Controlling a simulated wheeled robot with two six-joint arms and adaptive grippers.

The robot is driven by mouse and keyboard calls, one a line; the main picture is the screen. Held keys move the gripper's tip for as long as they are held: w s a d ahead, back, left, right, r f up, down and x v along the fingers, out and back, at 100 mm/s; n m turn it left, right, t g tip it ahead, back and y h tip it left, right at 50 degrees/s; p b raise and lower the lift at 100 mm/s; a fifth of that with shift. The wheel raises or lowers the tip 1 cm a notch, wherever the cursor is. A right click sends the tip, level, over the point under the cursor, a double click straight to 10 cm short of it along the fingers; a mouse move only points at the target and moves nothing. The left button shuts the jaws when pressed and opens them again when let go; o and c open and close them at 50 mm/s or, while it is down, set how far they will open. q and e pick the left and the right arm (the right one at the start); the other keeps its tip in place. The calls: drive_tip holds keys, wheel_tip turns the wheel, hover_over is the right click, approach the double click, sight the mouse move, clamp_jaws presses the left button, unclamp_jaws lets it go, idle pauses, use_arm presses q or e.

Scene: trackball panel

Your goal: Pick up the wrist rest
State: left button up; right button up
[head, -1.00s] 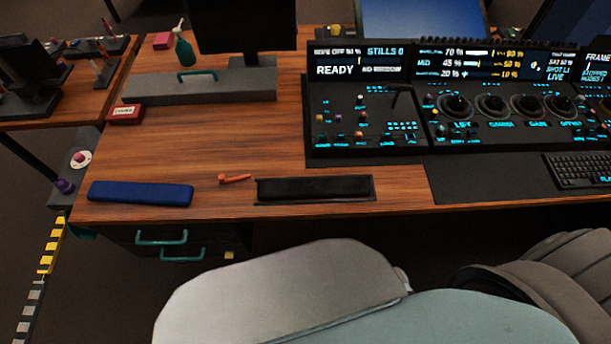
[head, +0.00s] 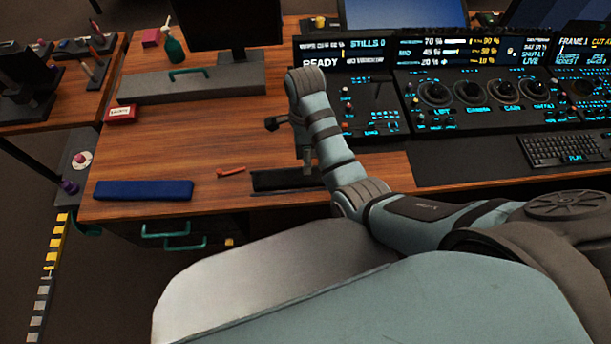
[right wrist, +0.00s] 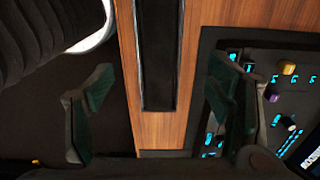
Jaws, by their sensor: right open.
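A long black bar-shaped piece with a thin rim (head: 268,181) lies along the desk's front edge; I cannot tell whether it is a padded rest or a tray. A plain blue bar (head: 143,190), which also looks like a wrist rest, lies flat to its left. My right gripper (head: 306,163) is above the right part of the black piece, which my arm partly hides. In the right wrist view the gripper (right wrist: 161,78) is open and empty, its green-padded fingers on either side of the black piece (right wrist: 159,55), apart from it. My left gripper is not in view.
A small orange tool (head: 231,171) lies between the blue bar and the black piece. The control panel (head: 465,95) stands behind and right, with a keyboard (head: 560,149). A monitor (head: 228,25) and a grey box (head: 190,84) stand at the back.

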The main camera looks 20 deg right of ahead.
sight(306, 176)
drive_tip(key=f+b, duration=0.1)
drive_tip(key=f, duration=0.4)
drive_tip(key=f+b, duration=0.1)
drive_tip(key=f, duration=0.5)
drive_tip(key=shift+s+f+b, duration=0.2)
drive_tip(key=shift+f+b, duration=0.1)
drive_tip(key=shift+b, duration=0.05)
drive_tip(key=shift+r, duration=0.1)
drive_tip(key=c, duration=1.4)
drive_tip(key=shift+o, duration=0.2)
drive_tip(key=shift+r, duration=0.15)
